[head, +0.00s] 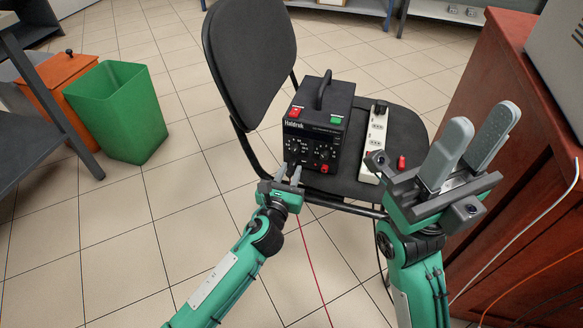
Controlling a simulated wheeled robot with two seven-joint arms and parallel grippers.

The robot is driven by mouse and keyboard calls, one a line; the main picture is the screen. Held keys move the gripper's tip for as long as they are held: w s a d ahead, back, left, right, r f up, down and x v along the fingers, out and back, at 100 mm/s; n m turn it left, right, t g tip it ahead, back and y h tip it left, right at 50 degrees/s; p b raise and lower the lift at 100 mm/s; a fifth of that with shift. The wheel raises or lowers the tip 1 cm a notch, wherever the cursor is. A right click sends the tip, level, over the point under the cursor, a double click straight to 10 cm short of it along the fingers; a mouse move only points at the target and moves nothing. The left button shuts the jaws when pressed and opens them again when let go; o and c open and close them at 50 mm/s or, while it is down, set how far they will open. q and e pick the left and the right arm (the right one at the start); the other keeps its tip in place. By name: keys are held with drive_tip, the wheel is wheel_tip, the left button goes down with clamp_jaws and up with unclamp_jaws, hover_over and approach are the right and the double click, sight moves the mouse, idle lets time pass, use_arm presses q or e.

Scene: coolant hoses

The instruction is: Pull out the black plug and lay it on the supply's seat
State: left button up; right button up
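The black power supply (318,118) stands on the dark chair seat (408,131). Its front has dials, and a red plug or terminal (324,168) sits low on its right. My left gripper (289,170) is at the lower left of that front, its fingers parted and pointing at it. A small dark shape shows around the fingertips; I cannot tell whether it is a plug or whether the fingers touch it. A black plug-like piece (379,108) sits at the far end of the white power strip (375,145). My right gripper (483,125) is open and empty, raised near the camera.
A small red object (401,162) lies on the seat right of the strip. The chair backrest (250,62) rises behind left. A red-brown cabinet (500,90) stands close on the right. A green bin (117,110) stands at left. The tiled floor in front is mostly clear.

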sight(288, 175)
use_arm(q)
clamp_jaws()
drive_tip(key=shift+s, duration=0.1)
drive_tip(key=shift+p+v, duration=0.9)
drive_tip(key=shift+v, duration=1.95)
drive_tip(key=shift+a, duration=0.15)
